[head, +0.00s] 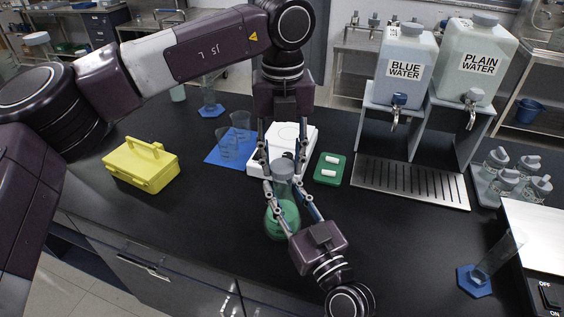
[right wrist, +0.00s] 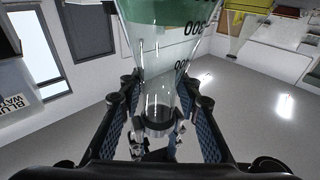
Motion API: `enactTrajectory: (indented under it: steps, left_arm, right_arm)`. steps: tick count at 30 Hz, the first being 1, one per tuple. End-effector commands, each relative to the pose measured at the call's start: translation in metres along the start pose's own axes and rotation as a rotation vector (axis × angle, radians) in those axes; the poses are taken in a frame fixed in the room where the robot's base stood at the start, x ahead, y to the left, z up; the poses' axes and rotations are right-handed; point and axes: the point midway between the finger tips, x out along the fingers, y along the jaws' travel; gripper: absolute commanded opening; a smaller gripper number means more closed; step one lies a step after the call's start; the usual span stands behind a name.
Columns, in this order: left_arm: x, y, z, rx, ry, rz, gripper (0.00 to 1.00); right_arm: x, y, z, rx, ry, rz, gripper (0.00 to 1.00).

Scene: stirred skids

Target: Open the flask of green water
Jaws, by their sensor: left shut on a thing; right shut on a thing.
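The flask of green water (head: 281,222) stands near the middle of the black bench in the head view, with green liquid in its round body and a clear neck. I cannot tell whether its base touches the bench. Its grey stopper (head: 283,167) is at the top of the neck. My left gripper (head: 283,173) reaches down from above and is shut on the stopper. My right gripper (head: 284,187) comes from the front right and is shut on the neck. The right wrist view shows the flask (right wrist: 165,50) upside down, its neck between my right fingers (right wrist: 157,85).
A white stirrer (head: 258,171) stands just behind the flask, by a blue mat (head: 215,157) with beakers and a green tray (head: 321,177) with white bars. A yellow box (head: 141,166) is left. Water dispensers (head: 402,65) and a drip tray (head: 411,183) are right. The bench's front left is clear.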

Motion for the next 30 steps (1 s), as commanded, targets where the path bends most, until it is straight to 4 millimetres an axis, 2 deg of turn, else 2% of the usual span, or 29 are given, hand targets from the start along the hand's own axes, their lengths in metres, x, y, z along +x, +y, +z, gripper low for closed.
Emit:
enactTrajectory:
  steps: [9,19,26,27,30]
  left_arm:
    - [-0.002,0.0,0.0,0.0,0.0,0.0,0.06]
    - [-0.038,0.0,0.0,0.0,-0.001,0.0,0.06]
    - [-0.04,0.0,0.0,0.001,0.0,0.0,0.06]
    - [-0.04,0.0,0.0,0.001,0.0,0.0,0.06]
    - [-0.04,0.0,0.0,0.0,0.0,0.0,0.06]
  right_arm:
    - [-0.001,0.0,0.003,-0.001,-0.007,-0.001,0.0]
    - [-0.001,0.0,0.004,0.0,-0.007,-0.001,0.0]
    - [-0.001,0.0,0.004,0.0,-0.007,-0.002,0.0]
    - [-0.001,0.0,0.004,0.0,-0.008,-0.002,0.35]
    - [-0.001,0.0,0.003,0.0,-0.006,-0.001,0.46]
